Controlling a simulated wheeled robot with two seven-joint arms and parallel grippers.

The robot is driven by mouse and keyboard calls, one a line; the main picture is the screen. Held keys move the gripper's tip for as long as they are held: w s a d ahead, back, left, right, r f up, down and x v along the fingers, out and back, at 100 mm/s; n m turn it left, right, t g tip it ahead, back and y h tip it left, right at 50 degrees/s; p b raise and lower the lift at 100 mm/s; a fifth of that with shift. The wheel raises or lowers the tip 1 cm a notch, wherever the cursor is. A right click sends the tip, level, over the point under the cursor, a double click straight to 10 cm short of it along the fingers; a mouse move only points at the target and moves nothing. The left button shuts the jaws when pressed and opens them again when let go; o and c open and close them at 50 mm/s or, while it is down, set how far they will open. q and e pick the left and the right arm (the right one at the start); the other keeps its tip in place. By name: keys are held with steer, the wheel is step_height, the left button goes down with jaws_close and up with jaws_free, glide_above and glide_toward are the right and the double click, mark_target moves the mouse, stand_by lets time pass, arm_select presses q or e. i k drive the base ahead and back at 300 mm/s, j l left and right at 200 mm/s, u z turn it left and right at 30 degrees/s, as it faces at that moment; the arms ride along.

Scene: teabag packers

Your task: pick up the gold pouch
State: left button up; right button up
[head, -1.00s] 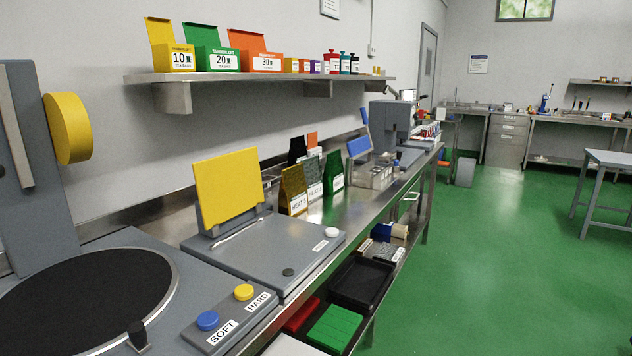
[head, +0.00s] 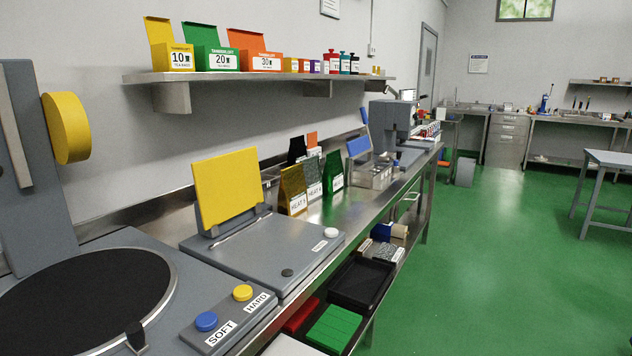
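The gold pouch (head: 293,190) stands upright on the steel counter, just right of the yellow panel of a grey machine. It has a white label reading "HEAT" with a digit too small to read surely. A grey pouch (head: 314,179) and a green pouch (head: 333,171) stand close beside it, farther along the counter. A black pouch (head: 297,149) and an orange pouch (head: 312,141) stand behind them. Neither of my grippers shows in the head view.
The grey machine with the yellow panel (head: 228,190) stands in front of the pouches. A round black plate (head: 80,305) and blue and yellow buttons are nearer. A shelf (head: 255,77) with boxes hangs above. A black tray (head: 362,283) sits below the counter.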

mark_target(292, 192)
steer(key=i+l+u, duration=0.2)
steer(key=l+u, duration=0.15)
steer(key=i+l+u, duration=0.15)
steer(key=l+u, duration=0.15)
steer(key=l, duration=0.2)
steer(key=i+l+u, duration=0.1)
steer(key=l+u, duration=0.25)
steer(key=l, duration=0.15)
steer(key=l+u, duration=0.35)
steer(key=l, duration=0.15)
